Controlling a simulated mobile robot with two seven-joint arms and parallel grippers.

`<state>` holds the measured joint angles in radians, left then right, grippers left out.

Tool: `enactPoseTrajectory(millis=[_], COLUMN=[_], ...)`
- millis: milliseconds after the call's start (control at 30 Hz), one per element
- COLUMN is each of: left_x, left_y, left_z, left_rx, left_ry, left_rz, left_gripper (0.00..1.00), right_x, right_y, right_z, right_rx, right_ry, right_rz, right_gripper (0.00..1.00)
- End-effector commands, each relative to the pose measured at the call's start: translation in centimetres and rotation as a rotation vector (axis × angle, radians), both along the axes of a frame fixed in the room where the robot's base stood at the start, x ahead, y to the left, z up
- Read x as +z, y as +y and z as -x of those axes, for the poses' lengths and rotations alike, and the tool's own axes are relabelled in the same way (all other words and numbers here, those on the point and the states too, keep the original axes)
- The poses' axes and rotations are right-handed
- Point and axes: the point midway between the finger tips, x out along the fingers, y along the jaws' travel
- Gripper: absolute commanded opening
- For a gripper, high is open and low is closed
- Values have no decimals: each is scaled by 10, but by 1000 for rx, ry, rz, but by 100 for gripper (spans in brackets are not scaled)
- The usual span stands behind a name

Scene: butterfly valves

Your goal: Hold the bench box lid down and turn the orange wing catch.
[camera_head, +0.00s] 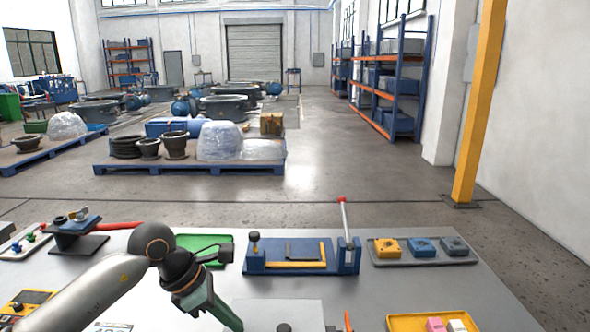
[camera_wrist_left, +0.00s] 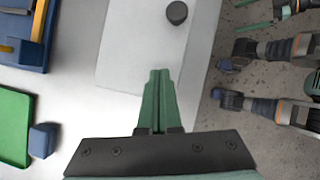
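A pale flat plate (camera_head: 262,312) with a dark round knob (camera_head: 284,327) lies at the front middle of the bench and looks like the box lid. The left wrist view shows the same plate (camera_wrist_left: 135,40) and its knob (camera_wrist_left: 177,13). My left gripper (camera_head: 238,326) is just left of the plate in the head view. In the left wrist view its green fingers (camera_wrist_left: 160,72) are pressed together with nothing between them, over the plate's near edge. Contact cannot be told. A thin orange piece (camera_head: 347,320) right of the plate may be the wing catch; its lower part is cut off.
A blue fixture (camera_head: 290,268) with a red-tipped upright lever (camera_head: 343,215) stands behind the plate. A grey tray (camera_head: 420,261) of blocks is at right, a yellow tray (camera_head: 402,324) at front right. A green tray (camera_head: 205,243) is behind my left arm.

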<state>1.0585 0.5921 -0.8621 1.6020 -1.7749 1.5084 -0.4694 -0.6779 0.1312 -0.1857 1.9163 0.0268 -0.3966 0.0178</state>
Motion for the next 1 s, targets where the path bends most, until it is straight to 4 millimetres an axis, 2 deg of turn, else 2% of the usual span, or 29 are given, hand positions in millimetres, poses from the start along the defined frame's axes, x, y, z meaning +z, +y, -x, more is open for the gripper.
enactPoseTrajectory(millis=[433,1000], left_x=[-2,-19], left_y=[0,0], left_z=[0,0], left_rx=[0,0], left_ry=[0,0], left_rz=[0,0], left_gripper=[0,0], right_x=[-2,-17], right_y=[0,0], right_z=[0,0], right_rx=[0,1], right_ry=[0,0], right_rz=[0,1], right_gripper=[100,100])
